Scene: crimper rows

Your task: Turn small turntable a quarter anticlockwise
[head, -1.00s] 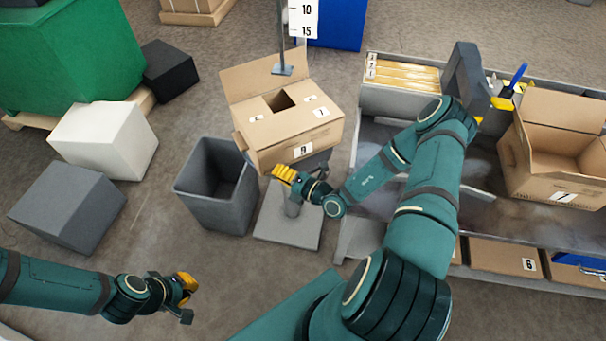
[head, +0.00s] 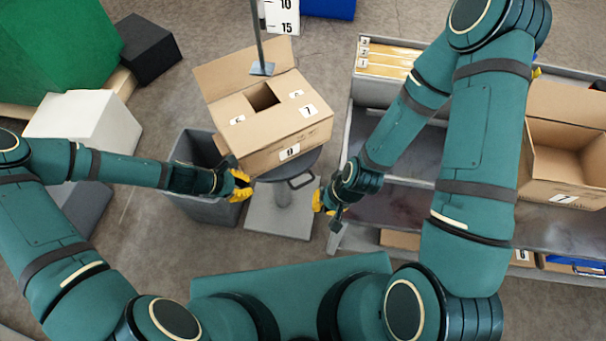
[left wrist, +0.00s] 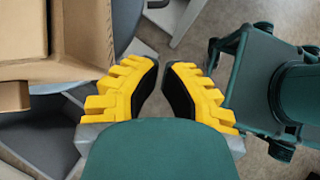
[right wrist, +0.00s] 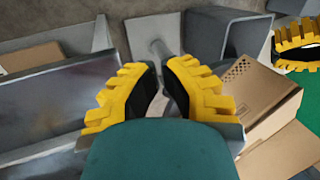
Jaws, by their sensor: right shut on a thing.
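The small turntable is a dark grey round plate (head: 270,173) on a post above a square base. An open cardboard box (head: 270,145) sits on it and hides most of the plate.
A grey bin (head: 200,208) stands left of the turntable, under my left gripper. A metal shelf (head: 385,213) with boxes is close on the right. A scale post (head: 259,40) rises behind the box. Floor in front of the turntable base is clear.

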